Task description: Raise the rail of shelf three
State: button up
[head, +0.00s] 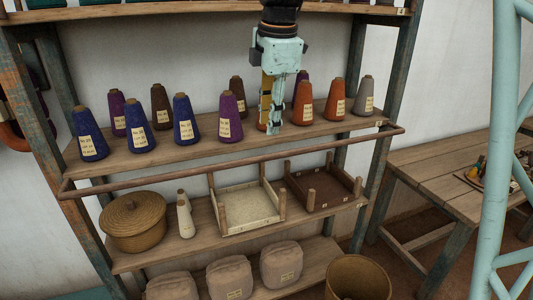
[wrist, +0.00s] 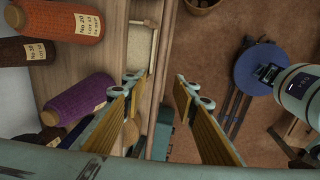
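A brown wooden rail (head: 240,161) runs across the front of the shelf of yarn cones (head: 200,143). It hangs a little below and in front of that shelf's front edge, with an end arm at each side. I cannot read a number that marks this shelf as three. My gripper (head: 273,131) points down in front of the cones, near the shelf's front edge and above the rail, not holding it. In the wrist view my gripper (wrist: 164,80) has its fingers spread with nothing between them. The rail is hard to pick out in the wrist view.
Blue, purple, brown, orange and grey cones stand close behind my gripper; a purple cone (wrist: 80,98) shows beside a finger. Below are a lidded basket (head: 134,220), a cream tray (head: 250,204) and a brown tray (head: 322,190). A wooden table (head: 435,175) stands right.

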aim_at(266, 155)
jog(key=f, duration=0.4)
jog(key=w+f, duration=0.1)
jog(key=f, duration=0.2)
jog(key=w+f, duration=0.1)
jog(key=f, duration=0.3)
jog(key=shift+w+a+f+b, duration=0.1)
jog(key=shift+a+f+b, duration=0.2)
jog(key=shift+b, duration=0.05)
grip_shut()
